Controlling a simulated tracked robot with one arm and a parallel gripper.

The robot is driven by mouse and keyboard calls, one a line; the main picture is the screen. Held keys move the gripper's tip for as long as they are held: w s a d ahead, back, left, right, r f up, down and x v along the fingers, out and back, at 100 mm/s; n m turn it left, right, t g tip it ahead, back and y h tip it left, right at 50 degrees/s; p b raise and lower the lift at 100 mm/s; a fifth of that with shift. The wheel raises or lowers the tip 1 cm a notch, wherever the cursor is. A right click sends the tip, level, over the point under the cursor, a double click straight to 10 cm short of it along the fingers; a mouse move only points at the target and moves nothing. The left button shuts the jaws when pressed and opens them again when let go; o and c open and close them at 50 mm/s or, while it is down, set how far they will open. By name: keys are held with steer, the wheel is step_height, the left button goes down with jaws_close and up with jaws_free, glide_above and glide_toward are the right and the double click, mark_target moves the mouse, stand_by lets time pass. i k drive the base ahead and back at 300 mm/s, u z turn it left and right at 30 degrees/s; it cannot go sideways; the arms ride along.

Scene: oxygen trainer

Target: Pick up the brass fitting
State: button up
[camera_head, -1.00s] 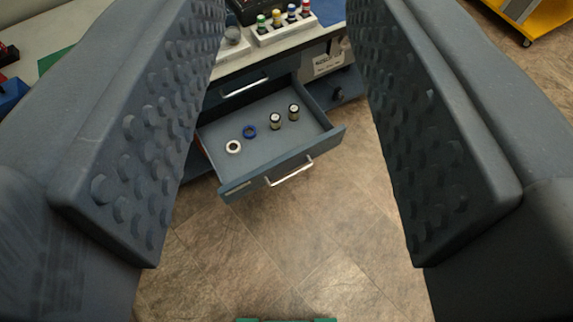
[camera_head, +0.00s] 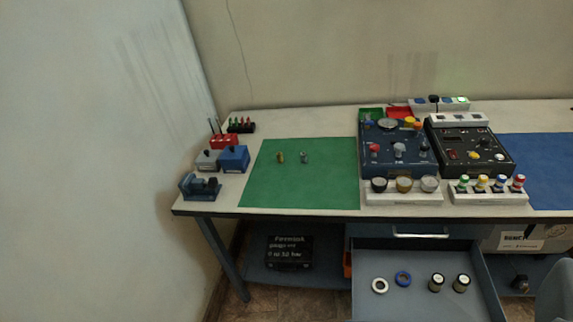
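The brass fitting (camera_head: 280,157) is a small gold-coloured piece standing on the green mat (camera_head: 330,185) on the bench. A similar small grey fitting (camera_head: 304,157) stands just to its right, apart from it. My gripper's fingertips are out of the picture, and nothing of it is near the fittings. A smooth grey shape cut off at the lower right corner may be part of my gripper, but I cannot tell its opening from it.
Blue and red blocks and a small vise (camera_head: 199,187) stand left of the mat. Control boxes (camera_head: 397,150) stand to its right. An open drawer (camera_head: 490,285) with rings and small bottles juts out below the bench at right. The mat around the fittings is clear.

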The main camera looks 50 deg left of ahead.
mark_target(278, 155)
steer(key=k, duration=1.3)
steer(key=u, duration=0.6)
steer(key=i, duration=1)
steer(key=u, duration=0.55)
steer(key=i, duration=1.25)
steer(key=z, duration=1)
steer(key=i, duration=1)
steer(key=u, duration=0.2)
steer(key=k, duration=0.1)
steer(key=z, duration=0.35)
